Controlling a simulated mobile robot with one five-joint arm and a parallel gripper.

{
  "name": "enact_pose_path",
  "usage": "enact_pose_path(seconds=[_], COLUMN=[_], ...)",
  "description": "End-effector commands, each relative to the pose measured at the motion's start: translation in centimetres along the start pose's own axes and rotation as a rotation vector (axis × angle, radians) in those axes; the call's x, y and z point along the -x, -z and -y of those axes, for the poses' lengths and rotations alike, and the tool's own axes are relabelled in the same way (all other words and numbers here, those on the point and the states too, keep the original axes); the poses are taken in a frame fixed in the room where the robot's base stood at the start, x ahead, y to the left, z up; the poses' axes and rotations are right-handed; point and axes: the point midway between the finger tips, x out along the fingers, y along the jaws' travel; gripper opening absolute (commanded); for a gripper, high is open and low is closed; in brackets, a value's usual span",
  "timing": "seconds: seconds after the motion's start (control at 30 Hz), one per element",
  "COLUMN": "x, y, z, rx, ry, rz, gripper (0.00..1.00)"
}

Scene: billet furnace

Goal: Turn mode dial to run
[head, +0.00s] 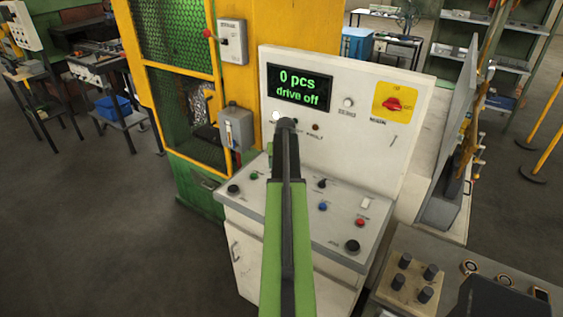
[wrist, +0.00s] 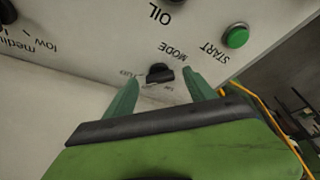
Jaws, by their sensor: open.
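The mode dial (wrist: 160,73) is a small black knob on a pale panel in the wrist view, under the upside-down word MODE. Small position words stand beside it, too blurred to read surely. My gripper (wrist: 160,78) is open, with one green finger on each side of the dial and gaps between. Whether the fingertips are down at the dial's height I cannot tell. In the head view my arm reaches over the console (head: 335,228) and hides the dial. The display (head: 299,88) reads "0 pcs" and "drive off".
A green START button (wrist: 236,36) sits right of the dial in the wrist view. A red switch on a yellow plate (head: 395,103) is on the upright panel. Blue (head: 322,207) and red (head: 360,222) buttons lie right of my arm. A yellow-green cage (head: 178,60) stands left.

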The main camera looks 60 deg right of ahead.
Motion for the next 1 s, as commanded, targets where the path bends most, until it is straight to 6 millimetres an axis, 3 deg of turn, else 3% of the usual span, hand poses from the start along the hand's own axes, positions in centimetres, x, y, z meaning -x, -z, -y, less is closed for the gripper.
enact_pose_path(seconds=[0.7,0.83,1.0], x=[15.8,17.1,17.0], y=[0.2,0.1,-0.1], z=[0.0,0.0,0.0], rx=[-0.001,-0.001,-0.001], ry=[0.000,0.000,0.000], rz=[0.001,0.001,0.001], gripper=[0.64,0.64,0.64])
